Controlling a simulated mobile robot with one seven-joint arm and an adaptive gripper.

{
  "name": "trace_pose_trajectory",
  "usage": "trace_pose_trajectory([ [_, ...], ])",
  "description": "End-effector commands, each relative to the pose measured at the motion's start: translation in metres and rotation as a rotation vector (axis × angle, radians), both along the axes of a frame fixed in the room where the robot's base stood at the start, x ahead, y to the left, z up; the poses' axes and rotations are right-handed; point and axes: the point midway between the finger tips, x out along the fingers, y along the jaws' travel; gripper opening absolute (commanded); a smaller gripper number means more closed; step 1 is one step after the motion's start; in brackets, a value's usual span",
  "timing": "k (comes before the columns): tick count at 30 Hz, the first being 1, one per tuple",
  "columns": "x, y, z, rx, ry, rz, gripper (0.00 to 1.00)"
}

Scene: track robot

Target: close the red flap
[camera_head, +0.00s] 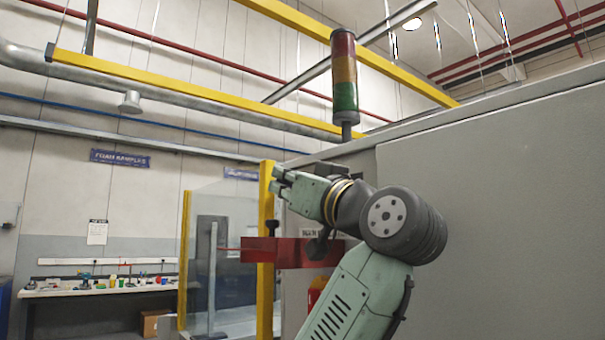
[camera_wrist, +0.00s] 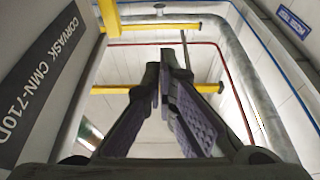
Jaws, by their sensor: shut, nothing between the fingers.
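A red block-like part, likely the red flap (camera_head: 262,250), juts out level to the left from the side of the grey machine in the head view. The red part does not show in the wrist view.
The grey machine (camera_head: 500,190) fills the right, with a signal tower (camera_head: 344,80) on top. A bench (camera_head: 100,289) with small items is farther back.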

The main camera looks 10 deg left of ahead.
Motion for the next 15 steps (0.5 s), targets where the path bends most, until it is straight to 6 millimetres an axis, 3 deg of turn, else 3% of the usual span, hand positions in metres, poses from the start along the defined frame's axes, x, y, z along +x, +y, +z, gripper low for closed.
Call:
trace_pose_trajectory([
  [7,0.001,0.003,-0.031,0.002,0.002,0.0,0.0],
  [15,0.0,0.003,-0.04,0.0,0.002,-0.001,0.0],
])
